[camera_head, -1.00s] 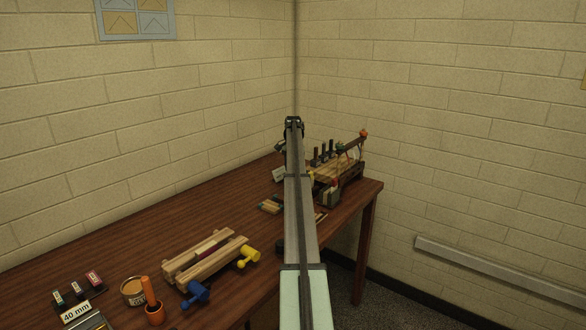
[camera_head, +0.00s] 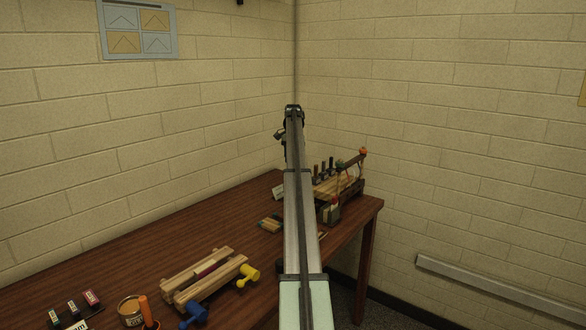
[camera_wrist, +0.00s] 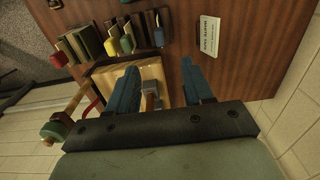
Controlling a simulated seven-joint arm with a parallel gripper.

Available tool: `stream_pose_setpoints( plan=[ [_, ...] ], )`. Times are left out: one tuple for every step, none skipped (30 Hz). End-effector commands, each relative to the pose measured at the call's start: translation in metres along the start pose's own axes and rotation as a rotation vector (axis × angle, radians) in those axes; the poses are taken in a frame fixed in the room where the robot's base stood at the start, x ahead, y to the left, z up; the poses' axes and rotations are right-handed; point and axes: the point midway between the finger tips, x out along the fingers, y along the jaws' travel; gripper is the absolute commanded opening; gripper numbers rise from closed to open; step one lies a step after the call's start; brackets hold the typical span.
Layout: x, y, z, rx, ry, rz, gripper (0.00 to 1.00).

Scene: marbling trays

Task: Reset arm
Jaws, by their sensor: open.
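My gripper (camera_head: 293,110) is at the far end of my outstretched arm, seen small against the wall corner above the table's far end. In the wrist view my gripper (camera_wrist: 160,78) has its two blue fingers spread wide apart, with nothing held between them. Beyond the fingers lies a pale wooden block or tray (camera_wrist: 105,78) with a small grey piece (camera_wrist: 152,102) on or above it. My arm hides part of the table in the head view.
The brown table (camera_head: 110,262) carries a wooden clamp with blue and yellow knobs (camera_head: 205,277), a tin (camera_head: 131,311) and an orange-handled tool (camera_head: 146,308). At its far end stands a wooden rack (camera_head: 352,187) with upright pegs. A white card (camera_wrist: 209,34) lies near it.

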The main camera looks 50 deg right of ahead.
Motion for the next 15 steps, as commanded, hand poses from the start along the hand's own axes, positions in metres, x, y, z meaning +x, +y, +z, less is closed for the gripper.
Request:
stream_pose_setpoints(
  plan=[
    [-0.0045, -0.0003, -0.0003, 0.000, 0.001, 0.000, 0.51],
    [-0.0062, -0.0002, -0.0002, 0.000, 0.001, 0.000, 0.51],
    [-0.0081, -0.0001, -0.0001, 0.000, 0.000, 0.000, 0.51],
    [-0.0091, 0.0000, 0.0000, 0.000, 0.000, 0.000, 0.51],
    [-0.0099, 0.0000, 0.0001, 0.000, 0.000, 0.000, 0.51],
    [-0.0105, 0.0001, 0.0002, 0.000, 0.000, 0.000, 0.51],
    [-0.0108, 0.0001, 0.0002, 0.000, 0.000, 0.000, 0.51],
    [-0.0109, 0.0001, 0.0003, 0.000, 0.000, 0.000, 0.51],
    [-0.0109, 0.0002, 0.0003, 0.000, 0.000, 0.000, 0.51],
    [-0.0108, 0.0002, 0.0003, 0.000, 0.000, 0.000, 0.51],
    [-0.0107, 0.0001, 0.0004, 0.000, 0.001, -0.002, 0.51],
    [-0.0106, -0.0002, 0.0006, 0.000, 0.004, -0.008, 0.51],
    [-0.0105, -0.0006, 0.0008, -0.001, 0.009, -0.016, 0.51],
    [-0.0105, -0.0013, 0.0012, -0.001, 0.015, -0.028, 0.51],
    [-0.0107, -0.0031, 0.0013, -0.002, 0.029, -0.052, 0.51]
  ],
)
